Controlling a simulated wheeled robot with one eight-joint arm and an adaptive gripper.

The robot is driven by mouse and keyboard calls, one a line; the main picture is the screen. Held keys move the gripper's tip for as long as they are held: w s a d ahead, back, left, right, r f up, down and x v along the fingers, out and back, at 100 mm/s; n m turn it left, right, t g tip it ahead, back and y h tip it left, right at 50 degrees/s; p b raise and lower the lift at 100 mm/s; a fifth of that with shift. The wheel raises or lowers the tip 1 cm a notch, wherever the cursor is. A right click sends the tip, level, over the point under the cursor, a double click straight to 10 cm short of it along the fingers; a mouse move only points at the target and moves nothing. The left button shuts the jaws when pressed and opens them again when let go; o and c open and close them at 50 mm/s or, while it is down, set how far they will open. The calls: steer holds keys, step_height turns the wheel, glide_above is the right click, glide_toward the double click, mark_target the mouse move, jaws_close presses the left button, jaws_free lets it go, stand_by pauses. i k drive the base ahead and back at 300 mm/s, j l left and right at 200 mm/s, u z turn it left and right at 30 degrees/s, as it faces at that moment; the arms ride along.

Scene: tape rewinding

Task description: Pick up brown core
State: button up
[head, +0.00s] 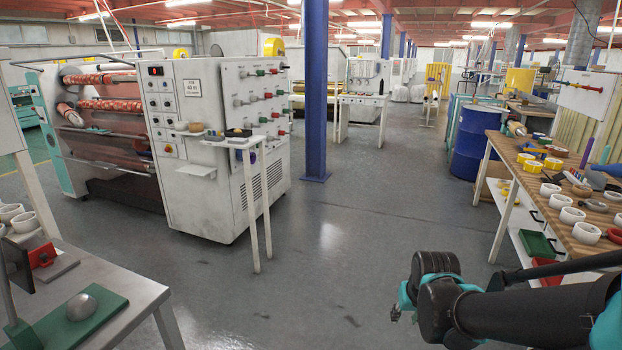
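I cannot single out a brown core for certain. A brown, ring-like piece (582,191) lies among the tape rolls on the wooden workbench (530,180) at the right. A tan cylinder (516,128) lies at that bench's far end. My gripper (398,308) is at the lower right, over the floor and apart from all of these. Its fingers are mostly hidden behind my dark arm, so its opening does not show.
Several white rolls (573,215) and yellow rolls (532,166) crowd the bench. A blue drum (474,145) stands behind it. A blue column (316,90) and the grey machine (225,140) stand ahead. A grey table (135,290) is at the lower left. The middle floor is clear.

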mark_target(193, 127)
steer(key=i+u, duration=0.25)
steer(key=i, duration=0.3)
steer(key=i+l+u, duration=0.2)
steer(key=i, duration=0.35)
